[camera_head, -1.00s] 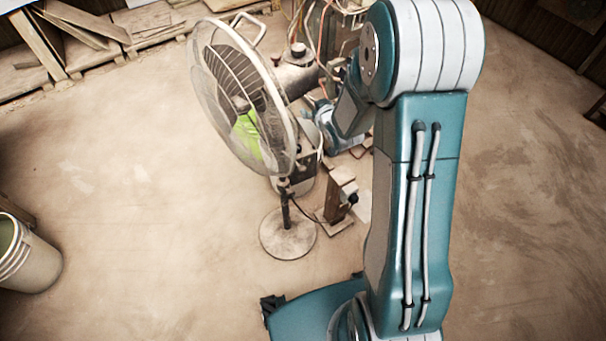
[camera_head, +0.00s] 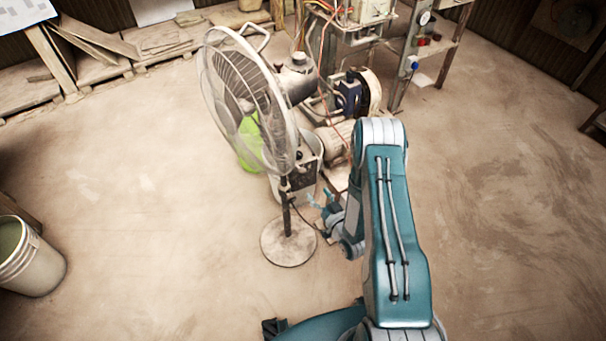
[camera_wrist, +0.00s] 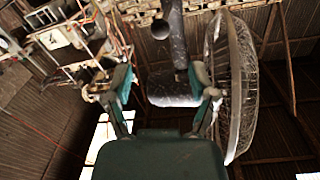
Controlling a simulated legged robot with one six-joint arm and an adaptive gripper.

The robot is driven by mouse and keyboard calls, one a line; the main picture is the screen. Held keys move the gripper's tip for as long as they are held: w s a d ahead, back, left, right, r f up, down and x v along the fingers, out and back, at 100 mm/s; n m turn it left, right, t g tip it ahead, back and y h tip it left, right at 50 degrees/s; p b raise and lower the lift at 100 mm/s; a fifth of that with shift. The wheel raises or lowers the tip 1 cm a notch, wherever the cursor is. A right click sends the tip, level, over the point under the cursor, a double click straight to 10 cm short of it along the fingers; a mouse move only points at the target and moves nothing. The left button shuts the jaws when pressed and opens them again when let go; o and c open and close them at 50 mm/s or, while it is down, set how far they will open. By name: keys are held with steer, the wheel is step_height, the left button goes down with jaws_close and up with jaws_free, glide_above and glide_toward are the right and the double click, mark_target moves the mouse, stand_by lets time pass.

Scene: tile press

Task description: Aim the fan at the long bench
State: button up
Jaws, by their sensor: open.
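The pedestal fan (camera_head: 243,100) stands upright on a round base (camera_head: 288,243), with its caged head turned to the left of the head view. My gripper (camera_head: 322,203) is low, just right of the fan's pole (camera_head: 287,205), below the fan head. In the wrist view, which looks upward, my gripper (camera_wrist: 162,88) is open with its two teal fingers apart. The fan's cage (camera_wrist: 235,90) shows beside the right finger, and a grey part, seemingly the motor housing, shows beyond and between the fingers. I see no contact. I cannot tell which thing is the long bench.
A bucket (camera_head: 28,258) stands at the left. Wooden pallets and boards (camera_head: 150,40) lie along the back left. A machine frame with hoses (camera_head: 350,30) and a motor stands behind the fan. The floor is open left of the fan and at the right.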

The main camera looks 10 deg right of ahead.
mark_target(302, 170)
steer(key=x, duration=1)
steer(key=shift+w, duration=0.35)
jaws_close()
